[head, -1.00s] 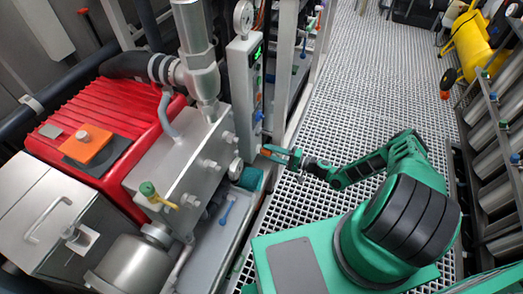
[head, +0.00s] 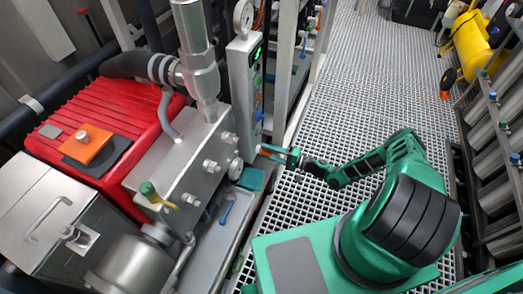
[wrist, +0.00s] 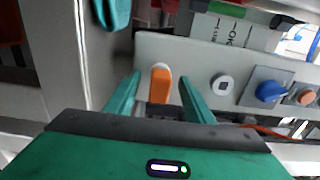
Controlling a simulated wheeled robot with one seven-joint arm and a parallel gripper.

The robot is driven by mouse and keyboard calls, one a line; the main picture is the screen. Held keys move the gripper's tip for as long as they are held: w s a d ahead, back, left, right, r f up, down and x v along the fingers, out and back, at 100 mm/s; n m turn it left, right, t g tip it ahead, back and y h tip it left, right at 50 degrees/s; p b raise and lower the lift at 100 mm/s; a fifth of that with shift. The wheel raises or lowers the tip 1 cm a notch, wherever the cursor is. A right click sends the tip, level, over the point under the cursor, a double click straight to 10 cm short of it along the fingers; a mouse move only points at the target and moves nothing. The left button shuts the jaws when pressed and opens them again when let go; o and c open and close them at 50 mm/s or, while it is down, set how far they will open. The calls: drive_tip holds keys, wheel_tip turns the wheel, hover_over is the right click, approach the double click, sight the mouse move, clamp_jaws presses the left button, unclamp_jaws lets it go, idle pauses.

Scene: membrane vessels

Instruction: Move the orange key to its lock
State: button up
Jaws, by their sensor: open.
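The orange key (wrist: 160,86), with a pale rounded end, shows in the wrist view between the two green fingers of my gripper (wrist: 161,80). The fingers are spread, with a visible gap on each side of the key. The key is in front of a light grey panel (wrist: 196,62); I cannot tell whether it is seated in it. In the head view my gripper (head: 279,155) reaches left beside the panel column (head: 243,90), and orange shows at the fingertips.
A blue knob (wrist: 269,91) and a reddish button (wrist: 304,95) are further right on the panel. A red pump (head: 110,125) and steel block (head: 190,150) stand left of my gripper. Open grating floor (head: 370,90) lies behind and right of the gripper.

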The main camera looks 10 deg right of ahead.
idle(0.4)
clamp_jaws()
drive_tip(key=shift+s+d, duration=0.1)
drive_tip(key=shift+v, duration=2.85)
drive_tip(key=w+d+r+m+t+h, duration=0.1)
drive_tip(key=r+m+t+h, duration=0.1)
drive_tip(key=r, duration=1.4)
drive_tip(key=w+d+r+m+t+h, duration=0.1)
drive_tip(key=d+r+m+t+h, duration=0.1)
drive_tip(key=r, duration=1.5)
drive_tip(key=shift+w+m+t+h, duration=0.25)
drive_tip(key=shift+m+t+h, duration=0.35)
drive_tip(key=shift+h, duration=0.3)
